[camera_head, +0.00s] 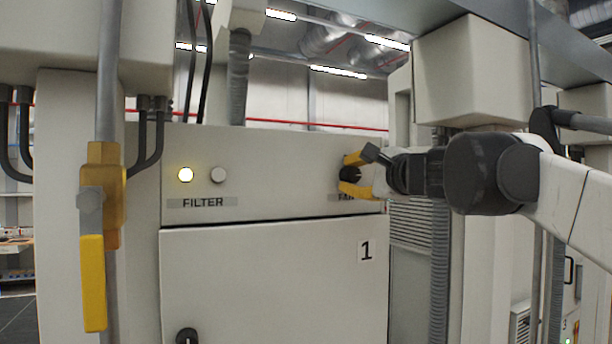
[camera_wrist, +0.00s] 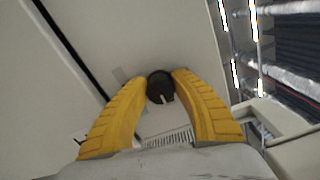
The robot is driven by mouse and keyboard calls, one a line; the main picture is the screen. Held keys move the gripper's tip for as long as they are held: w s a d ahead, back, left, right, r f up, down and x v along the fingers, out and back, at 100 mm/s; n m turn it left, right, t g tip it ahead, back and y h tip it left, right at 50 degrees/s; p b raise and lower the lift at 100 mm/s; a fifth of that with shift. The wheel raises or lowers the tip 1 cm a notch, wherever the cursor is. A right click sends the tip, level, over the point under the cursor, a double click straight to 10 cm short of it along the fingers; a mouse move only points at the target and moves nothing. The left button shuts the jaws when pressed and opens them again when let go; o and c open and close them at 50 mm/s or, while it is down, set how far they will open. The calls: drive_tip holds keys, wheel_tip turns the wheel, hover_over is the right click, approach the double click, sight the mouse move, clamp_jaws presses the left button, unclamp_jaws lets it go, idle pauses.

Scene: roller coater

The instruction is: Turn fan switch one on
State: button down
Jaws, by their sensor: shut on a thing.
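The fan switch is a round black knob (camera_head: 350,174) on the panel face, above a partly hidden label that starts "FA". It also shows in the wrist view (camera_wrist: 160,86), with a small white pointer mark on it. My gripper (camera_head: 351,175) has its yellow fingers on both sides of the knob and is shut on it. In the wrist view my gripper (camera_wrist: 160,90) has a fingertip on each side of the knob.
A lit yellow FILTER lamp (camera_head: 186,175) and a pale button (camera_head: 218,175) sit left on the panel. Below is a cabinet door (camera_head: 270,285) marked 1. A yellow valve handle (camera_head: 93,283) stands on a pipe at left. A box (camera_head: 470,75) hangs above my arm.

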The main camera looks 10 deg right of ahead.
drive_tip(key=c, duration=1)
unclamp_jaws()
drive_tip(key=shift+c, duration=0.2)
drive_tip(key=v, duration=1.2)
